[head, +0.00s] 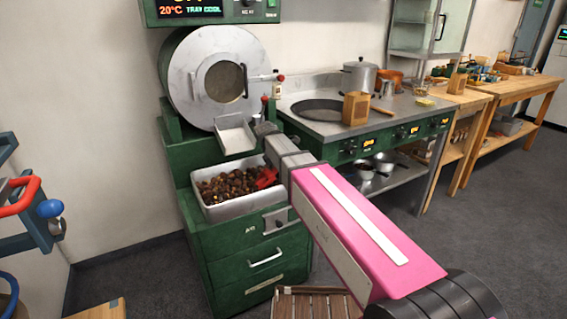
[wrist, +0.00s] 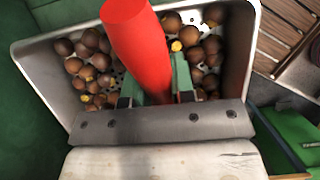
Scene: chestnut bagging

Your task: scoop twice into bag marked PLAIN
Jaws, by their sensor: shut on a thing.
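A white-metal tray (head: 232,211) full of brown chestnuts (head: 228,187) sits on the green cabinet below the roaster drum. The red scoop (head: 267,178) shows at the tray's right side, partly hidden by my arm. In the wrist view, my gripper (wrist: 156,88) has its green fingers on either side of the scoop's red handle (wrist: 138,40) and is shut on it, over the tray (wrist: 38,75). The handle hides the scoop's bowl there. I cannot make out a bag marked PLAIN in either view.
A roaster with a round door (head: 220,80) and a small chute (head: 234,135) stands above the tray. To the right, a steel counter holds a black pan (head: 312,109) and a brown box-like container (head: 356,108). A slatted wooden surface (head: 313,303) lies low in front.

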